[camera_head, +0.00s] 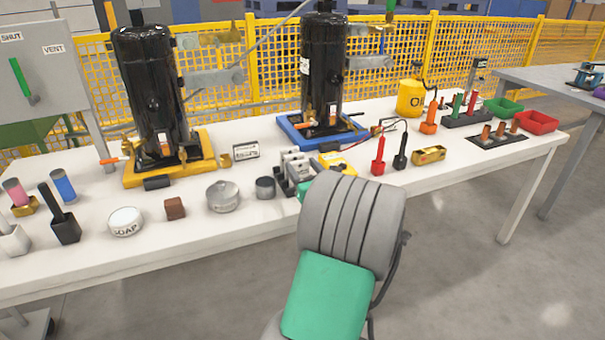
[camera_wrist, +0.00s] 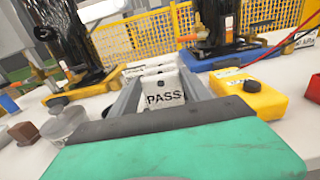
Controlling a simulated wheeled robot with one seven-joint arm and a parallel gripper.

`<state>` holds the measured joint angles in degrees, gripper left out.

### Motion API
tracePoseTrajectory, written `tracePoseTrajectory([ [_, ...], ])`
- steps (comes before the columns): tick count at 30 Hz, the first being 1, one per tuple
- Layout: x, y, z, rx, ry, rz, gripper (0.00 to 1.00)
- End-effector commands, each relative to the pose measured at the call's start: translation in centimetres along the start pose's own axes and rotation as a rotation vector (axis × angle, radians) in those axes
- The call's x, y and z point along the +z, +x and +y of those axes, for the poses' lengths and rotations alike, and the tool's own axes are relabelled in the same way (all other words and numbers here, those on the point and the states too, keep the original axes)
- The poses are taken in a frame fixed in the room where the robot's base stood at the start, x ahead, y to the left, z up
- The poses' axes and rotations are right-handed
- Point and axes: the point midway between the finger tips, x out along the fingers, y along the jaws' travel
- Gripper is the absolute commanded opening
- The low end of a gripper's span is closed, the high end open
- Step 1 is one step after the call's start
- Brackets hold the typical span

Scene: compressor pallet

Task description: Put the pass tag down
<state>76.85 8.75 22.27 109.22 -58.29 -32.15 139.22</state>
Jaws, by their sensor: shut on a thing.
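The white pass tag (camera_wrist: 165,97), marked PASS in black, stands between the two grey fingers of my gripper (camera_wrist: 163,84) in the wrist view. The fingers are shut on it. I cannot tell whether the tag touches that holder or the table. In the head view my arm hides most of my gripper and the tag.
A yellow meter (camera_wrist: 250,97) lies close right of my gripper. A round tin (camera_head: 222,196) and a grey cup (camera_head: 265,187) stand to its left. Black compressors on a yellow tray (camera_head: 200,165) and a blue tray (camera_head: 295,137) stand behind. The table's front strip is mostly bare.

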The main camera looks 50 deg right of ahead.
Motion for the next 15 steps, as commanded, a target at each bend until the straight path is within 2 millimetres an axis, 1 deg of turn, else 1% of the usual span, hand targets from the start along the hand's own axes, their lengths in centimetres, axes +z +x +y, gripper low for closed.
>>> tracePoseTrajectory([
  [5,0.26,-0.01,-0.02,0.000,-0.002,-0.002,0.17],
  [8,-0.03,-0.02,-0.02,0.000,-0.001,-0.001,0.17],
  [9,-0.09,-0.02,-0.02,0.000,-0.001,-0.002,0.56],
  [15,-0.02,-0.02,-0.01,0.000,-0.001,-0.002,0.72],
])
